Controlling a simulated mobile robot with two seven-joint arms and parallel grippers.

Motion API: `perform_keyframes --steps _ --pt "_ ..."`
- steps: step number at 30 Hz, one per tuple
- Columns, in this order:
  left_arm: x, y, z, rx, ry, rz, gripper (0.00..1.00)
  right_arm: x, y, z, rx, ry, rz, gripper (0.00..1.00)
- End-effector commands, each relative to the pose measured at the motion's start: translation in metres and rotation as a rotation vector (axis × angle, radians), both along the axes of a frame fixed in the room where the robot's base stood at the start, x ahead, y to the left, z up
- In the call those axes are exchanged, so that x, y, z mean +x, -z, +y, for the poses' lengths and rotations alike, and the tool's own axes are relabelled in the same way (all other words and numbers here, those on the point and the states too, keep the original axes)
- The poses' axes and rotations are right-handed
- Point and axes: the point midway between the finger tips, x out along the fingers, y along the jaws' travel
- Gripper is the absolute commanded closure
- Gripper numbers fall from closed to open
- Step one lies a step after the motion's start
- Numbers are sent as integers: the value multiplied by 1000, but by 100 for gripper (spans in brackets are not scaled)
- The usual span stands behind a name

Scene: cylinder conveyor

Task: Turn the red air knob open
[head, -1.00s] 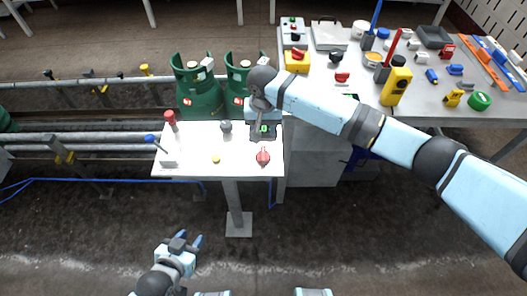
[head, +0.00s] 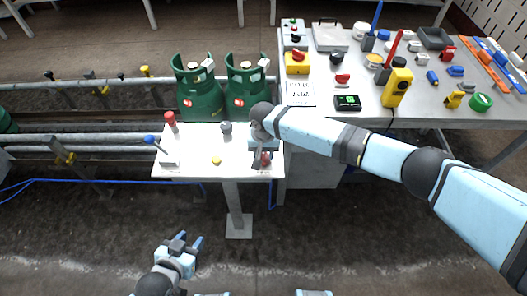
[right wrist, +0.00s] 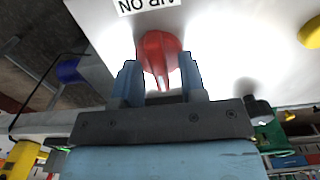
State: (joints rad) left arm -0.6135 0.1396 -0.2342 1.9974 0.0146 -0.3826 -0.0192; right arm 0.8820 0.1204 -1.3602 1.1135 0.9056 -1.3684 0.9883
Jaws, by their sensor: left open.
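The red air knob (head: 266,157) is on the right part of the small white panel (head: 190,146). In the right wrist view the red knob (right wrist: 160,50) has a rounded body with a narrow ridge and sits between my gripper's two fingers. My right gripper (right wrist: 160,78) is around the knob, with small gaps visible beside the ridge; contact cannot be told. In the head view my right gripper (head: 260,160) points down at the panel and partly hides the knob. My left gripper (head: 188,243) is open and empty, low in the picture, away from the panel.
The panel also carries a blue-tipped lever (head: 150,139), a red-topped post (head: 170,121), a dark knob (head: 226,128) and a yellow button (head: 216,161). Two green gas cylinders (head: 200,98) stand behind. A grey table (head: 430,105) with several tools is at right.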

Motion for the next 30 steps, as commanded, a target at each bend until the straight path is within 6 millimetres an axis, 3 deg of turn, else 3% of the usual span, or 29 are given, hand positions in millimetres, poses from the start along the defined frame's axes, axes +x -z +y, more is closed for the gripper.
perform_keyframes --steps 1,4,5,17,30 --pt "0 0 0 0 0 0 57 0 0 0 0 0 0 73" --pt "0 0 0 -1 -1 0 57 0 0 0 0 0 0 96" --pt "0 0 0 -1 -1 0 57 0 0 0 0 0 0 100" --pt "0 -4 0 1 1 -1 57 -1 -1 0 0 -50 3 100" --pt "-1 -21 0 2 1 1 57 -2 -2 2 1 -383 5 100"
